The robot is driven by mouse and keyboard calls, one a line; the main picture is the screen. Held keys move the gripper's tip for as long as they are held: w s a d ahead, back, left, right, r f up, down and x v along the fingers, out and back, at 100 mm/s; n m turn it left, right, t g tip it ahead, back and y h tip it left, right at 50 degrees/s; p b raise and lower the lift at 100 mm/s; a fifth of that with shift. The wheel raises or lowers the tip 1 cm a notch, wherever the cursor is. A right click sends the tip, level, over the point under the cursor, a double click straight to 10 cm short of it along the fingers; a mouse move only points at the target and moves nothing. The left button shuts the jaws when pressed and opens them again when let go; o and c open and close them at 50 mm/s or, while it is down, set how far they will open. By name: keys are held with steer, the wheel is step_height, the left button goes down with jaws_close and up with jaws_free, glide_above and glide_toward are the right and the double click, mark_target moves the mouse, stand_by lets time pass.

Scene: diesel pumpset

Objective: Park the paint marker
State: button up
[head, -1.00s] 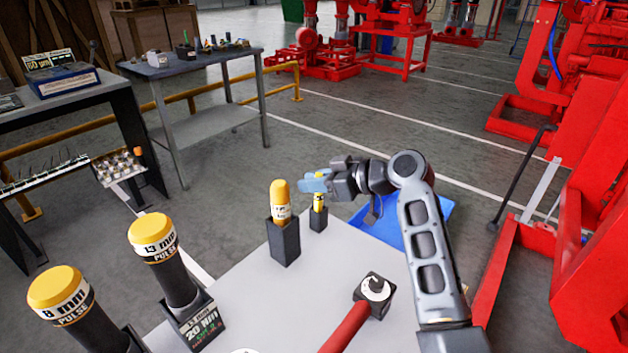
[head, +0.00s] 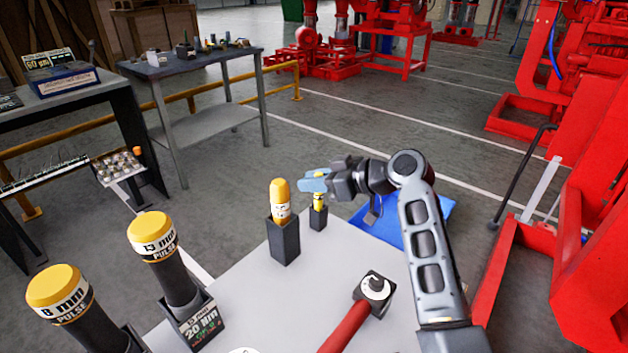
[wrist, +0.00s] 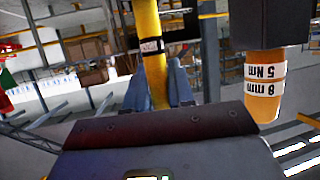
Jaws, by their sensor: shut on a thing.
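The paint marker is a slim yellow rod (wrist: 151,45) with a dark-and-white band, seen in the wrist view between the blue fingers. My gripper (head: 314,182) is shut on it. In the head view the lower part of the marker (head: 319,204) shows under the fingers, directly over or in a small black holder (head: 317,219) on the grey table. I cannot tell how far it sits inside. The fingers cover its upper part.
A larger yellow-topped driver (head: 280,203) stands in a black holder (head: 284,242) just left of the gripper. A red-handled tool (head: 350,324), two big yellow-capped pulse tools (head: 153,237) and a blue tray (head: 425,230) are near.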

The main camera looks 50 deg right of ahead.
steer(key=shift+f+b, duration=0.65)
steer(key=shift+f, duration=0.2)
steer(key=o, duration=1)
steer(key=shift+s, duration=0.1)
steer(key=v, duration=0.7)
steer(key=shift+s+d+r, duration=0.1)
steer(key=shift+s+r, duration=0.05)
steer(key=shift+s, duration=0.1)
